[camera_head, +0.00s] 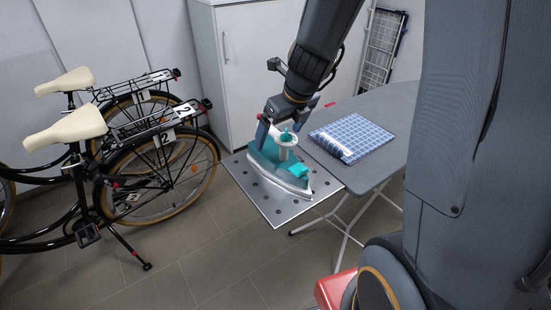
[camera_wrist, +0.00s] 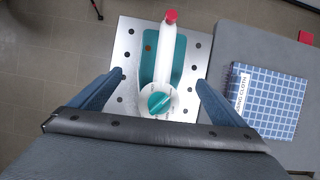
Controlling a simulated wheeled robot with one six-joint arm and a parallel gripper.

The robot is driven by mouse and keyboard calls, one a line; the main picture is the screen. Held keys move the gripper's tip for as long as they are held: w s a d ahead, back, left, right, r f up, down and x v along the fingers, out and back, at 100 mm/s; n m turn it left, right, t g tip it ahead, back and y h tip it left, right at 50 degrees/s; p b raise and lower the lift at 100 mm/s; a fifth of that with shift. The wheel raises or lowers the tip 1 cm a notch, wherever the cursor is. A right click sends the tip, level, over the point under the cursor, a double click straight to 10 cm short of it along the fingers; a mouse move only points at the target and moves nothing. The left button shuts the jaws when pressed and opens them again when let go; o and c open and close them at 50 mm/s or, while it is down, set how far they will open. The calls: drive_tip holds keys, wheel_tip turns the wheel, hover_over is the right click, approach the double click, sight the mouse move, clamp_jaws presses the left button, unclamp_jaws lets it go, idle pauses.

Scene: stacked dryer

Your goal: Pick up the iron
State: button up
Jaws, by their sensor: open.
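A teal and white iron (camera_head: 283,170) rests on the metal iron rest (camera_head: 256,196) at the end of the grey ironing board (camera_head: 376,108). In the wrist view the iron's white handle (camera_wrist: 165,52) runs away from me, with a red tip at its far end and a teal dial (camera_wrist: 159,102) at the near end. My gripper (camera_head: 285,122) is just above the iron. In the wrist view its two blue fingers stand apart on either side of the near end of the iron, and my gripper (camera_wrist: 158,88) is open. I cannot tell whether the fingers touch the iron.
A folded blue checked cloth (camera_head: 352,138) lies on the board right of the iron; it also shows in the wrist view (camera_wrist: 268,100). Two black bicycles (camera_head: 150,150) stand at the left. A white cabinet (camera_head: 250,65) is behind. The tiled floor in front is clear.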

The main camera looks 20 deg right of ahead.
sight(275, 150)
drive_tip(key=b+x, duration=0.2)
drive_tip(key=x, duration=0.4)
drive_tip(key=shift+w+f, duration=0.2)
drive_tip(key=shift+f, duration=0.2)
drive_tip(key=shift+c, duration=0.5)
drive_tip(key=c, duration=1.4)
drive_tip(key=shift+d+r, duration=0.1)
drive_tip(key=shift+r, duration=0.1)
